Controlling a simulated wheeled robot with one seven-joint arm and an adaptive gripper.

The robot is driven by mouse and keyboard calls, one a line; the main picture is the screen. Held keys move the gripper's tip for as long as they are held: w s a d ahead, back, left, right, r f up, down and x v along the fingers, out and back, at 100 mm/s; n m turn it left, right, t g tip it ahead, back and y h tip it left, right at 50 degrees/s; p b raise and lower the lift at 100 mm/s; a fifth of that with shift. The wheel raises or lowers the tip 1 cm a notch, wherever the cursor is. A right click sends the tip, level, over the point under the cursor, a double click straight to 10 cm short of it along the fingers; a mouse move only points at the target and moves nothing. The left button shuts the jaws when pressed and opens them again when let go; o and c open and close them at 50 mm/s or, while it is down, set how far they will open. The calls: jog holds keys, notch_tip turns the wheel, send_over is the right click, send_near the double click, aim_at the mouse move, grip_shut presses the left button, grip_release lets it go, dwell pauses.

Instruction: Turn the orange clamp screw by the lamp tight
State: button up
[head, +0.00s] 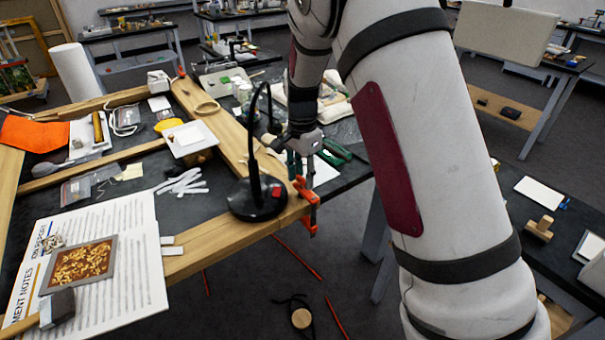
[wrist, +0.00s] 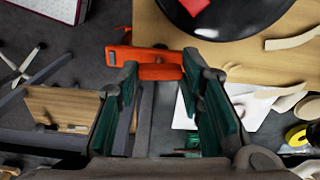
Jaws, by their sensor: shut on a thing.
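The orange clamp (head: 307,192) grips the edge of the wooden frame right beside the black lamp (head: 257,198). My gripper (head: 297,170) comes down at the clamp from above in the head view. In the wrist view, the green fingers of my gripper (wrist: 160,78) stand on both sides of an orange part of the clamp screw (wrist: 160,71) and are shut on it. The orange clamp body (wrist: 128,53) reaches left past the fingers. The screw's thread and lower end are hidden. The lamp's round black base (wrist: 225,15) shows at the top of the wrist view.
The wooden frame (head: 225,240) runs along the bench edge, with the lamp close to my gripper. Green tools (head: 335,150) lie just right of my gripper.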

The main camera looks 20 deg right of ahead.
aim_at(302, 178)
dwell(0.5)
jog(key=o, duration=1.2)
jog(key=shift+c, duration=0.2)
notch_tip(302, 178, up, 12)
